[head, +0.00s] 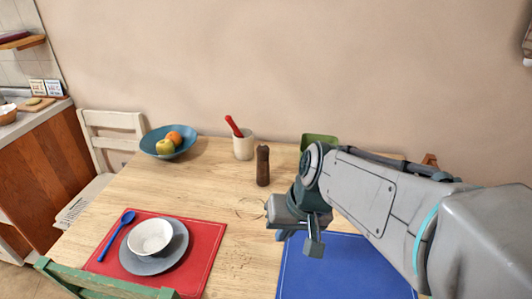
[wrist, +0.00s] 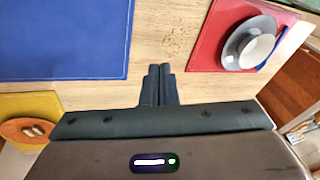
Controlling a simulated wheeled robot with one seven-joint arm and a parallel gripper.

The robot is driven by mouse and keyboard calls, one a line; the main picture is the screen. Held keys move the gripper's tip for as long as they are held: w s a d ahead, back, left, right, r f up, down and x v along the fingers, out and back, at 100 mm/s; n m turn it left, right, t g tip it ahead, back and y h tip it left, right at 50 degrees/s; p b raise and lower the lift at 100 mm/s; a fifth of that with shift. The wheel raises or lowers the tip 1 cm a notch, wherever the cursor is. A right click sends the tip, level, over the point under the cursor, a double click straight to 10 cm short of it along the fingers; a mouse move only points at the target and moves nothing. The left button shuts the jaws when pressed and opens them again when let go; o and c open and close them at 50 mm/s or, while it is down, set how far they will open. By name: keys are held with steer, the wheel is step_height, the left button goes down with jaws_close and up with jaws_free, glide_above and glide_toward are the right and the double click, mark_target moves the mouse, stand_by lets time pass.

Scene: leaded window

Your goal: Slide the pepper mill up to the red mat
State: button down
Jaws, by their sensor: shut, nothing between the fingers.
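The pepper mill (head: 263,166) is dark brown and stands upright on the wooden table, near the middle in the head view. It does not show in the wrist view. The red mat (head: 207,248) lies to the left and nearer, with bare wood between it and the mill; it also shows at upper right in the wrist view (wrist: 205,45). My gripper (head: 281,236) is nearer than the mill and slightly right of it, between the red and blue mats. In the wrist view its fingers (wrist: 159,70) are together over bare wood, with nothing between them.
A grey plate (head: 170,262) with a white bowl (head: 150,237) and a blue spoon (head: 115,235) are on the red mat. The blue mat (head: 340,270) lies right. A fruit bowl (head: 150,147), a white crock (head: 243,148) and a green dish (head: 320,139) stand behind.

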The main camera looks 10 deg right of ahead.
steer(key=w+a+f+y+b, duration=0.3)
steer(key=w+a+y+b, duration=0.1)
steer(key=w+a, duration=0.4)
steer(key=w+a+m+t+y+b, duration=0.3)
steer(key=w+b, duration=0.1)
steer(key=w, duration=0.5)
steer(key=w+a+m+t+y+b, duration=0.2)
steer(key=w+m+t+y+b, duration=0.15)
steer(key=w, duration=0.55)
steer(key=m+t+h+p, duration=0.1)
steer(key=m+t, duration=0.2)
steer(key=t, duration=0.1)
glide_above(263, 164)
steer(key=w+d, duration=0.3)
steer(key=d, duration=0.3)
steer(key=f, duration=0.1)
steer(key=shift+n, duration=0.25)
step_height(263, 164, down, 15)
steer(key=shift+d+f+b, duration=0.15)
steer(key=shift+b, duration=0.2)
steer(key=shift+s+a, duration=0.3)
steer(key=shift+a, duration=0.1)
steer(key=shift+f, duration=0.1)
